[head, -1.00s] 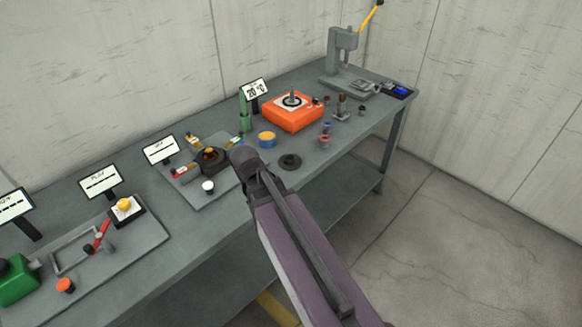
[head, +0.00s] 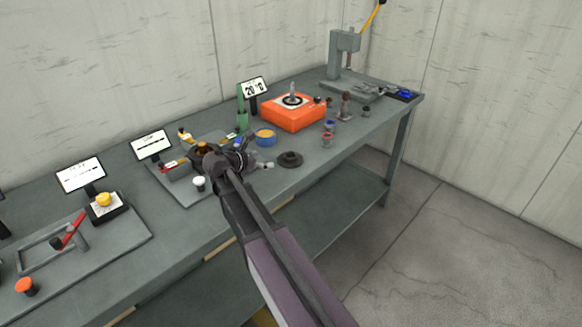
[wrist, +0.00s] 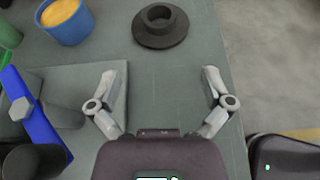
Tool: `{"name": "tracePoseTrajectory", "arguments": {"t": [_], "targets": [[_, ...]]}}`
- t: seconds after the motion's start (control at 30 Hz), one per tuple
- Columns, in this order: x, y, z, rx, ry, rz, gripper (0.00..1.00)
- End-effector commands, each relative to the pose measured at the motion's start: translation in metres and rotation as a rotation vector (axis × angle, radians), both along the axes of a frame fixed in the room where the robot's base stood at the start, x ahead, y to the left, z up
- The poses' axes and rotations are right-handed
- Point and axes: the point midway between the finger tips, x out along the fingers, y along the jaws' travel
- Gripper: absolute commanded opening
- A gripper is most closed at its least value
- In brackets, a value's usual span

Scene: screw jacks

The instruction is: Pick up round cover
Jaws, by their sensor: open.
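The round cover looks like a dark grey flanged disc with a raised collar and a hole in its middle. It lies flat on the grey workbench, near the front edge, in the head view (head: 290,160) and at the top middle of the wrist view (wrist: 160,27). My gripper (wrist: 160,80) is open and empty, its two fingers spread wide. The cover is ahead of the fingertips and apart from them. In the head view my gripper (head: 256,157) is just left of the cover, with my arm hiding part of it.
A blue cup with yellow contents (head: 265,137) stands behind the cover. An orange device (head: 293,113) is farther back. A fixture plate with a blue bar (wrist: 42,125) is left of my gripper. The bench edge (wrist: 226,60) runs close on the right.

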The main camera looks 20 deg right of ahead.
Motion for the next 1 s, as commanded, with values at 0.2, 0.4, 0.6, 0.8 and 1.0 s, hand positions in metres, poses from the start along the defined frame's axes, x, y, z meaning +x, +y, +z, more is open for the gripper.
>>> {"name": "tracePoseTrajectory", "arguments": {"t": [0.2,0.4,0.6,0.8,1.0], "targets": [[0.004,0.0,0.001,-0.032,0.024,0.018,1.0],[0.003,-0.001,0.001,-0.03,0.023,0.017,1.0],[0.006,-0.007,-0.003,-0.029,0.022,0.015,1.0],[0.013,-0.027,-0.014,-0.028,0.022,0.013,1.0],[0.023,-0.054,-0.025,-0.028,0.022,0.013,1.0]]}}
